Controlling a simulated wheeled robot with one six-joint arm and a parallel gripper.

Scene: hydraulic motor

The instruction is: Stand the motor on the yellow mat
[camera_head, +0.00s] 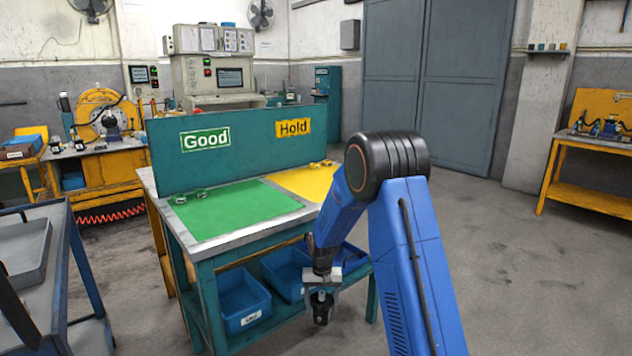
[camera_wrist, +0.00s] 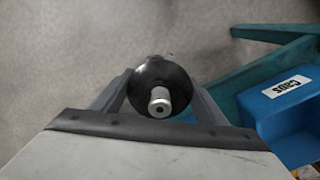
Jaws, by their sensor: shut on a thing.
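My gripper (camera_head: 322,285) is shut on the dark motor (camera_head: 321,309), which hangs below it in front of the table, lower than the tabletop. In the wrist view the motor (camera_wrist: 148,75) shows as a round black body with a light metal shaft pointing at the camera, between the two fingers (camera_wrist: 160,95). The yellow mat (camera_head: 303,181) lies on the right part of the table, below the "Hold" sign. My arm hides part of it. The green mat (camera_head: 235,209) lies to its left, below the "Good" sign.
The teal table (camera_head: 215,244) has an upright sign board (camera_head: 240,148) along its back. Blue bins (camera_head: 241,303) stand on its lower shelf; one bin (camera_wrist: 285,107) reads "Caps". Small metal parts (camera_head: 190,196) lie at the mats' back edges. A cart (camera_head: 45,270) stands at left. Open floor lies right.

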